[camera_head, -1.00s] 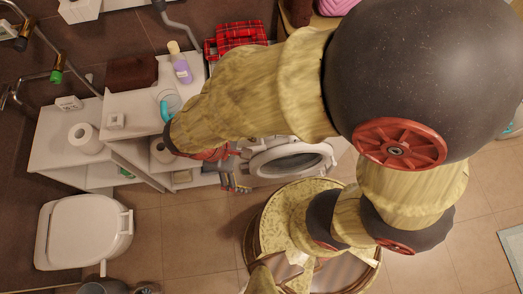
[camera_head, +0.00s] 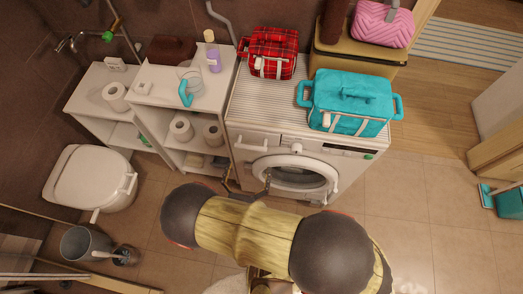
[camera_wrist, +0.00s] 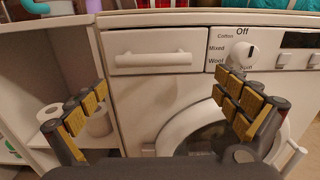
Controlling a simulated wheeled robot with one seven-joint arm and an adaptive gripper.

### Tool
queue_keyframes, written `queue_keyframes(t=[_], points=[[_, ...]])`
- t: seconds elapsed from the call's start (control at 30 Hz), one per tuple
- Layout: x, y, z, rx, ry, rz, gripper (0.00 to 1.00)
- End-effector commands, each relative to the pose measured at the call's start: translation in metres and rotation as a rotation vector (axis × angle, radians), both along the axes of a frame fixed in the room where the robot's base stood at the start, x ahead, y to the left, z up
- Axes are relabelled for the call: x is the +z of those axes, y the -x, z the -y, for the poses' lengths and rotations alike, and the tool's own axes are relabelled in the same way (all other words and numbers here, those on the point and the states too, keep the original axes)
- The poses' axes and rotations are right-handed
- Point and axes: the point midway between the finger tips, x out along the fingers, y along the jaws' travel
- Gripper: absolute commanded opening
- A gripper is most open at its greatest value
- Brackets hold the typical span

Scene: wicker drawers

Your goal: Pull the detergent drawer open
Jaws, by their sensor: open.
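The detergent drawer (camera_head: 252,143) is the white panel at the upper left of the washing machine's front. It looks closed, flush with the front. In the wrist view the drawer (camera_wrist: 125,42) is at the upper middle, with a white horizontal bar handle (camera_wrist: 153,60). My gripper (camera_wrist: 160,90) is open and empty, its two yellow-padded fingers spread to either side below the handle, apart from it. In the head view my gripper (camera_head: 248,182) is in front of the machine's left part, below the drawer. The washing machine (camera_head: 238,118) has a round door, partly hidden by my gripper.
A program knob (camera_wrist: 241,52) is just right of the drawer. White shelves (camera_head: 157,112) with paper rolls stand at the left. A red plaid bag (camera_head: 270,50) and a turquoise bag (camera_head: 350,98) sit on the machine.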

Motion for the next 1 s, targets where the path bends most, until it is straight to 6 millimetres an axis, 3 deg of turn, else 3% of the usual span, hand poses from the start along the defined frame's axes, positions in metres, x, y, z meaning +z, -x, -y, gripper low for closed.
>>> queue_keyframes(t=[0.07, 0.27, 0.7, 1.0], points=[[0.006, -0.001, -0.007, 0.031, -0.004, 0.022, 1.00], [0.008, -0.014, -0.005, 0.026, -0.012, 0.032, 1.00], [0.008, -0.068, 0.000, 0.023, -0.012, 0.032, 1.00], [0.009, -0.079, 0.000, 0.025, -0.011, 0.032, 1.00]])
